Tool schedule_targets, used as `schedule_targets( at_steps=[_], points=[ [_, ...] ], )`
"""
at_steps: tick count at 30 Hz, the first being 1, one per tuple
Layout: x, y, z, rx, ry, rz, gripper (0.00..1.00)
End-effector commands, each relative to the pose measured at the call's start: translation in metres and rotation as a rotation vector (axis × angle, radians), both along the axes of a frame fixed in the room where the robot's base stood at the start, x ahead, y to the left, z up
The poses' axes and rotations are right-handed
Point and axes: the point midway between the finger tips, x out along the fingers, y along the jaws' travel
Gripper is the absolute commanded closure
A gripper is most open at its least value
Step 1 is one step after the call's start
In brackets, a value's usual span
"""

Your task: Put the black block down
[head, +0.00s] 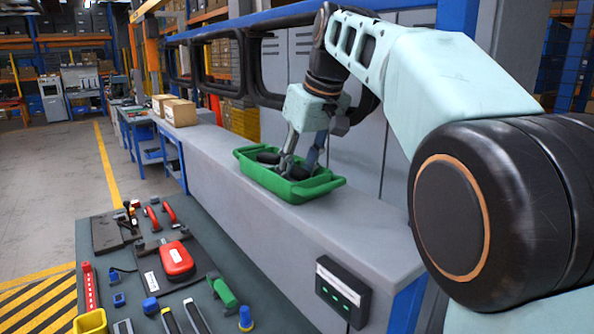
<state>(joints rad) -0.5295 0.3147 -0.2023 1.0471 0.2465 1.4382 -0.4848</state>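A green tray (258,177) with raised end handles sits on the long grey counter. Dark items lie inside it: one dark rounded piece (267,157) is near the far left end, and another dark shape shows at my fingertips. I cannot tell which of them is the black block. My gripper (297,168) points down into the tray, with its fingers spread some way apart and the tips below the rim line. The dark shape is between or just behind the tips. Whether the fingers press on it cannot be made out.
Two cardboard boxes (180,112) stand farther along the counter. A black box with green lights (342,291) is on the counter's front. A dark tool table (255,287) with several tools, including a red case (177,260), stands in front. Black-framed openings (221,62) line the counter's back.

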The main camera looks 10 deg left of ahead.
Motion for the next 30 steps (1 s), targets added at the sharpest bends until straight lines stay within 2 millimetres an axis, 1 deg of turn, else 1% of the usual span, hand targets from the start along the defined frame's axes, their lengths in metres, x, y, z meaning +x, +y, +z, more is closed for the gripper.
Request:
schedule_targets(
  at_steps=[5, 12, 18, 23, 30],
  points=[
    [-0.003, -0.004, 0.019, 0.002, -0.003, 0.000, 0.64],
    [-0.016, -0.019, 0.068, 0.002, -0.004, -0.002, 0.64],
    [-0.025, -0.030, 0.101, 0.001, -0.002, -0.001, 0.64],
    [-0.029, -0.033, 0.112, 0.001, -0.001, 0.000, 0.64],
    [-0.030, -0.034, 0.113, 0.001, 0.001, 0.000, 0.64]
  ],
)
